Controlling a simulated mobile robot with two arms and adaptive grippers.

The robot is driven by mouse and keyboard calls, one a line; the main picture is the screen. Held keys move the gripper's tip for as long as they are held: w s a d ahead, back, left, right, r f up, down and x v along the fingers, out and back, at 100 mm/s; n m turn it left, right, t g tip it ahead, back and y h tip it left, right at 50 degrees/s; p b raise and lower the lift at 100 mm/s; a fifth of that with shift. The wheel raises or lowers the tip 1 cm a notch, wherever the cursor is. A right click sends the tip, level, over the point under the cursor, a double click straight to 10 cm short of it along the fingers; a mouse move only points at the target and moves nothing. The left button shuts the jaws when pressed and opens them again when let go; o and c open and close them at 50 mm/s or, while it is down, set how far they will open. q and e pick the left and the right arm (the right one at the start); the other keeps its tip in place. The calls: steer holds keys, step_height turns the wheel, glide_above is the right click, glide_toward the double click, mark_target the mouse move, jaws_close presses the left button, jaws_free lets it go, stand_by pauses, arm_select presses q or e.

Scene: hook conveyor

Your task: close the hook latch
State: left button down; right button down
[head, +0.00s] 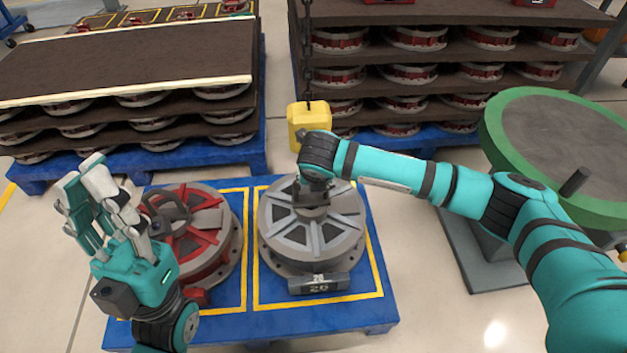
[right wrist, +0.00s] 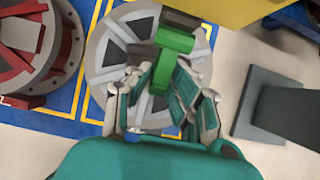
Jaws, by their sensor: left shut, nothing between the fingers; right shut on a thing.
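A yellow hook block (head: 310,122) hangs on a chain in the head view. In the right wrist view its yellow body (right wrist: 235,10) fills the top, with a dark grey hook part (right wrist: 182,20) below it. A green latch piece (right wrist: 175,41) joins that part. My right gripper (right wrist: 164,82) is shut around the lower end of the green latch. In the head view my right wrist hides the hook and latch. I cannot tell whether the latch meets the hook tip. My left gripper (head: 90,195) is shut and empty at the left, fingers pointing up.
Below the hook stand a grey wheel-like part (head: 275,240) and a red one (head: 215,235) on a blue pallet (head: 385,305). Loaded racks (head: 120,55) stand behind. A green-rimmed round table (head: 495,125) is at the right.

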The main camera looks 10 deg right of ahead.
steer(key=shift+w+r, duration=0.15)
steer(key=shift+w, duration=0.1)
steer(key=c, duration=1.2)
jaws_free()
steer(key=shift+c, duration=0.2)
steer(key=v, duration=1.1)
steer(key=shift+s+r, duration=0.3)
